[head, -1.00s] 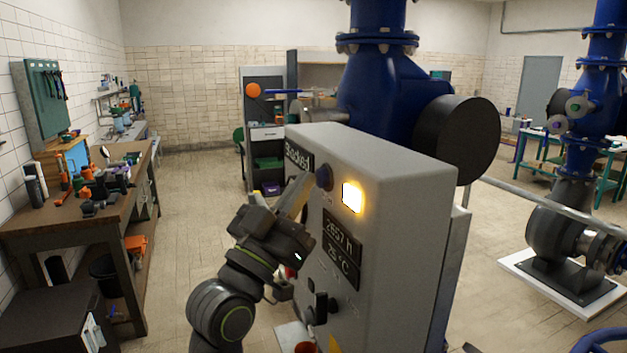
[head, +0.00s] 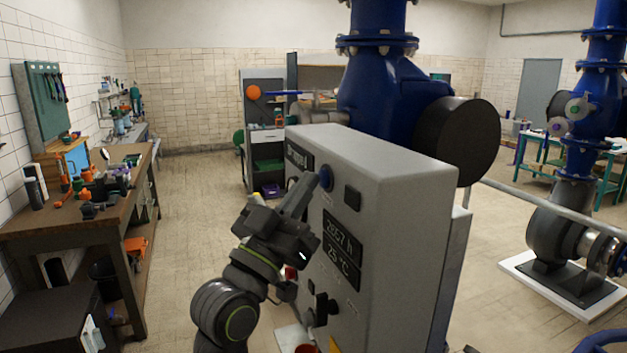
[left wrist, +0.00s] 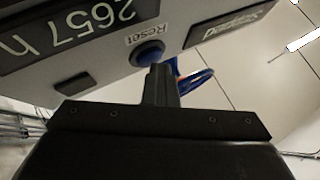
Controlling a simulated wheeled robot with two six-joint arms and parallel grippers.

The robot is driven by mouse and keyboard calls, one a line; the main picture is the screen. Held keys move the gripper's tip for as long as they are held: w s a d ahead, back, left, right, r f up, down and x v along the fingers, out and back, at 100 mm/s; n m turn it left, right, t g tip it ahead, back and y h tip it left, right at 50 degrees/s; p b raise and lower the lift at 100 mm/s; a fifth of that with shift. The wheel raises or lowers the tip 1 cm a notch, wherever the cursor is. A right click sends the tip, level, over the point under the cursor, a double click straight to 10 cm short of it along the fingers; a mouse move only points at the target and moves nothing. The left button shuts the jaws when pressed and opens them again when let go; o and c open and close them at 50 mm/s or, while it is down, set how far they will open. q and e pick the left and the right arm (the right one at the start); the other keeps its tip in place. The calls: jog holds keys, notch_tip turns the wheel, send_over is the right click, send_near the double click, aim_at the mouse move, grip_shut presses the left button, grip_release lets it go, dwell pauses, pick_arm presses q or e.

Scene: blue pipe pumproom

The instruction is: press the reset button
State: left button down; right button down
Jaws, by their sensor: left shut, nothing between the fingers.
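The blue round reset button (head: 326,178) is on the front of the grey control cabinet (head: 400,220). In the left wrist view the button (left wrist: 150,53) has the label "Reset" beside it, upside down. My left gripper (head: 311,180) is shut and empty, with its tips at the button. In the left wrist view the tips (left wrist: 159,68) overlap the button's lower edge; I cannot tell whether they touch. The square lamp (head: 352,198) right of the button is dark. A status display (head: 299,156) is partly legible, and the hour display (head: 342,238) reads 2657 h. My right gripper is not in view.
A black selector handle (head: 322,308) sticks out low on the cabinet front. A blue pipe and pump (head: 385,90) stand behind the cabinet. A workbench (head: 75,205) with tools is at the left. The floor between bench and cabinet is clear.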

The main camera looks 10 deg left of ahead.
pick_arm(q)
jog(key=shift+s+a, duration=0.1)
jog(key=shift+a, duration=0.1)
jog(key=s+a+p, duration=0.1)
jog(key=a, duration=0.1)
jog(key=s+a+p, duration=0.2)
jog(key=a, duration=0.1)
jog(key=shift+s, duration=0.2)
dwell(0.3)
jog(key=shift+d, duration=0.1)
dwell(0.4)
